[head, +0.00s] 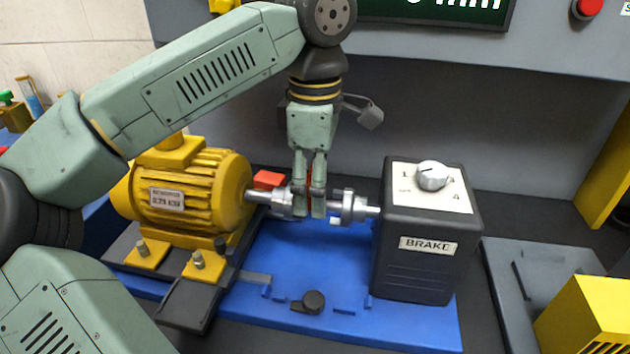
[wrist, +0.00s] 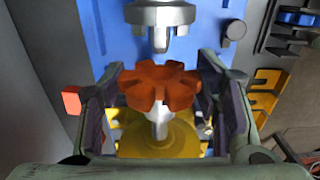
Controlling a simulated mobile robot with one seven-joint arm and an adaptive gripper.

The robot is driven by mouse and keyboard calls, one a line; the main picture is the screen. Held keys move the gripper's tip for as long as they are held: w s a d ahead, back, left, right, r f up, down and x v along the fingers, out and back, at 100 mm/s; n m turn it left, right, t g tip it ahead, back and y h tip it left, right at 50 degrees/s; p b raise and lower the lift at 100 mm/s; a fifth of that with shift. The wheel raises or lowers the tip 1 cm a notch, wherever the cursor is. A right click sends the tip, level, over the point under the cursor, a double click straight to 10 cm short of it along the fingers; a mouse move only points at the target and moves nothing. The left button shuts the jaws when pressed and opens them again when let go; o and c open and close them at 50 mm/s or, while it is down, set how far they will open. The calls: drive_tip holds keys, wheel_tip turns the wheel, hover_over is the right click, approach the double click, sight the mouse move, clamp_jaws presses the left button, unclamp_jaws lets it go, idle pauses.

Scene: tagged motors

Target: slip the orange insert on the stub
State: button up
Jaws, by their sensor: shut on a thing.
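The orange insert (wrist: 163,85) is a lobed star shape between the two fingers of my gripper (wrist: 163,95) in the wrist view. My gripper is shut on it. In the head view my gripper (head: 309,212) points down between the motor's silver hub (head: 280,202) and the brake's silver hub (head: 350,206); the fingers largely hide the insert there. In the wrist view a toothed silver hub (wrist: 163,18) lies above the insert with a gap. A silver shaft end (wrist: 157,125) shows below it, partly hidden by the insert. I cannot tell whether they touch.
The yellow motor (head: 190,190) stands left and the dark brake box (head: 425,265) right, on a blue base (head: 300,255). A small red block (head: 268,179) is behind the motor shaft. A black knob (head: 313,301) is at the front of the base.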

sight(336, 203)
drive_tip(key=shift+f+b, duration=1.2)
drive_tip(key=shift+f, duration=0.45)
drive_tip(key=shift+d+r, duration=0.15)
drive_tip(key=shift+d, duration=0.05)
drive_tip(key=shift+s+d, duration=0.15)
drive_tip(key=shift+d, duration=0.55)
drive_tip(key=shift+s+d, duration=0.15)
drive_tip(key=shift+d, duration=0.5)
drive_tip(key=o, duration=1.2)
drive_tip(key=shift+r, duration=0.1)
